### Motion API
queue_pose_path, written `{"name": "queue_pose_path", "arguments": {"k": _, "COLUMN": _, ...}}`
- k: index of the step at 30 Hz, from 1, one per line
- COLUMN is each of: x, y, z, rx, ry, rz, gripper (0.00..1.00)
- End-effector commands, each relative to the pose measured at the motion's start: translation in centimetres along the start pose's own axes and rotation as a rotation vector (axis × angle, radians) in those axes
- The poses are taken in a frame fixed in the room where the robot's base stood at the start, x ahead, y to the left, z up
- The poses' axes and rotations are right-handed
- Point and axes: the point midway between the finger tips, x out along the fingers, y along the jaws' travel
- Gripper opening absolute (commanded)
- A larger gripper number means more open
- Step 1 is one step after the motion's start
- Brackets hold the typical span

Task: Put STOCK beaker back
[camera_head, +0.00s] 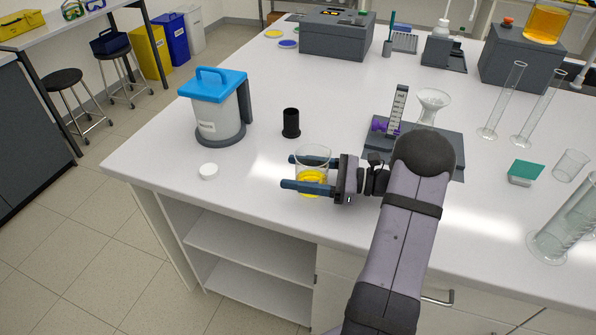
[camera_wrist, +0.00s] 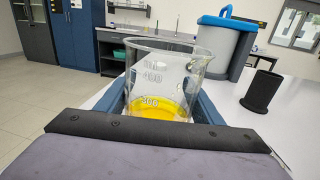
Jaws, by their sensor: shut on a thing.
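A clear glass beaker (camera_head: 313,160) with yellow liquid in its bottom is near the front edge of the white bench. My gripper (camera_head: 296,172) is shut on it, with one blue finger on each side. In the wrist view the beaker (camera_wrist: 160,75) stands upright between the fingers, its graduation marks and pouring lip showing. The yellow liquid is near the lower marks. I cannot read a STOCK label on it, and I cannot tell whether its base touches the bench.
A dark rig (camera_head: 440,137) with a funnel is behind my arm. Glass cylinders (camera_head: 503,100) stand at right. Bare bench (camera_head: 265,210) lies left of the beaker.

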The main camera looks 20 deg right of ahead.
Motion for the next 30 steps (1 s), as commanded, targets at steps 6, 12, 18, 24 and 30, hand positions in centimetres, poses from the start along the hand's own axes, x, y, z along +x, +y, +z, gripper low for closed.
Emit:
{"name": "queue_pose_path", "arguments": {"k": 6, "x": 0.0, "y": 0.0, "z": 0.0, "rx": -0.001, "ry": -0.001, "rz": 0.000, "gripper": 0.29}}
{"name": "queue_pose_path", "arguments": {"k": 12, "x": 0.0, "y": 0.0, "z": -0.3, "rx": 0.000, "ry": 0.000, "rz": 0.000, "gripper": 0.78}}
{"name": "queue_pose_path", "arguments": {"k": 18, "x": 0.0, "y": 0.0, "z": -0.3, "rx": 0.000, "ry": 0.000, "rz": 0.000, "gripper": 0.80}}
{"name": "queue_pose_path", "arguments": {"k": 24, "x": 0.0, "y": 0.0, "z": 0.1, "rx": 0.000, "ry": 0.000, "rz": 0.000, "gripper": 0.80}}
{"name": "queue_pose_path", "arguments": {"k": 30, "x": -1.9, "y": -0.1, "z": -0.1, "rx": 0.000, "ry": 0.001, "rz": -0.004, "gripper": 0.80}}
